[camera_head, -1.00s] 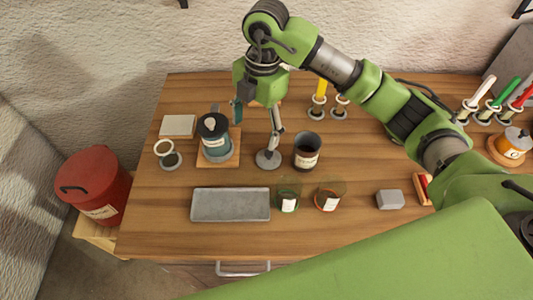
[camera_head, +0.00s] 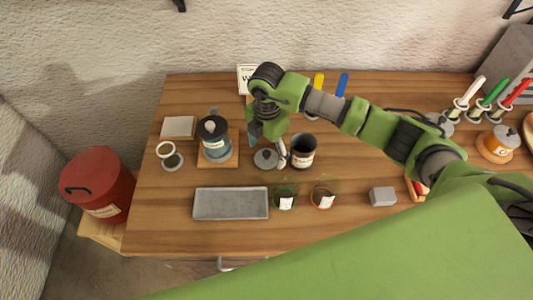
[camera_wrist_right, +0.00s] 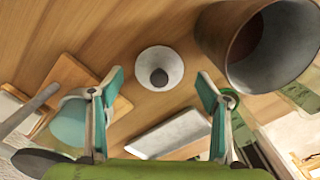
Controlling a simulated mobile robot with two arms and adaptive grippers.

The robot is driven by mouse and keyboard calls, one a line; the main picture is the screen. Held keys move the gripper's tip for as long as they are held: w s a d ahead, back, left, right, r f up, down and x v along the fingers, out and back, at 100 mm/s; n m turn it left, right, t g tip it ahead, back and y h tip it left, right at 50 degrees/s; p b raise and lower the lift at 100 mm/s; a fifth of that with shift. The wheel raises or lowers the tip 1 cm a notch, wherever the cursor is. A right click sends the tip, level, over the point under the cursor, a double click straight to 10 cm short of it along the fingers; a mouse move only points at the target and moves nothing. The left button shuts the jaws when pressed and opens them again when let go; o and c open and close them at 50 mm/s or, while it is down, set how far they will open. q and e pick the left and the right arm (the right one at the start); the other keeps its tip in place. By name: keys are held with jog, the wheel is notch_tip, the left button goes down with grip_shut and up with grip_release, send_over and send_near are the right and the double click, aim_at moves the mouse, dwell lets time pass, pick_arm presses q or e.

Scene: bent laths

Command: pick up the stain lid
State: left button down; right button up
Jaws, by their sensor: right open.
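The stain lid, a round grey lid (camera_head: 265,160) with a dark knob, lies on the wooden table just left of the dark labelled can (camera_head: 304,151). In the right wrist view the lid (camera_wrist_right: 160,68) shows whole, knob up, just beyond the fingertips. My right gripper (camera_head: 269,146) is open and empty above the lid, partly covering it in the head view. In the wrist view its teal-padded fingers (camera_wrist_right: 161,84) stand apart, one to each side of the lid's knob. The can (camera_wrist_right: 262,45) stands open close to the right finger. My left gripper is not in view.
A blue-grey pot (camera_head: 215,145) stands on a wooden board to the left. A grey tray (camera_head: 231,203) and two small glass jars (camera_head: 284,198) (camera_head: 323,198) are in front. A grey block (camera_head: 383,197) lies to the right. The table's front left is clear.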

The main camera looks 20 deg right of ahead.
jog(key=shift+f, duration=0.85)
jog(key=c, duration=1)
jog(key=shift+o, duration=0.2)
jog(key=shift+r, duration=0.15)
